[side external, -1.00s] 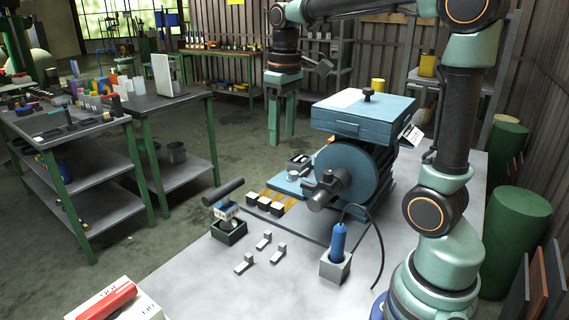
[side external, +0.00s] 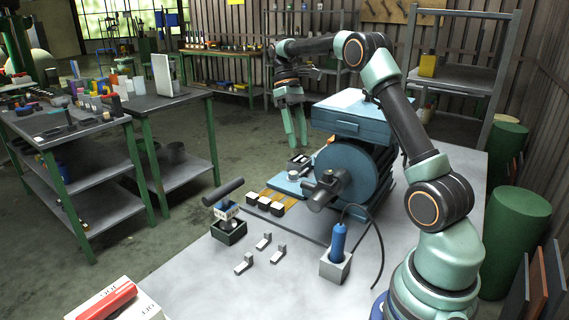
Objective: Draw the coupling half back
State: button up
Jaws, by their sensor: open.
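A blue machine stands on the grey bench, with a large round blue disc (side external: 345,175) on its near face. A dark grey cylindrical part (side external: 327,190) sticks out in front of the disc; I cannot tell for sure whether it is the coupling half. My gripper (side external: 297,144) points down with its two long green fingers apart and empty. In the picture it is left of the machine's blue upper box (side external: 350,122) and above a small block and a pale round piece (side external: 293,174) on a blue plate. Its depth relative to them is unclear.
A blue tool stands in a grey block (side external: 336,267) with a black cable. A dark-handled tool rests in a black holder (side external: 229,232). Small grey blocks (side external: 264,242) lie nearby, and several dark blocks sit on a yellow strip (side external: 272,203).

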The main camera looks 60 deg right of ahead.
aim_at(318, 189)
jog(key=x, duration=1)
jog(key=shift+s+f, duration=0.25)
jog(key=shift+f, duration=0.05)
grip_shut()
dwell(1.0)
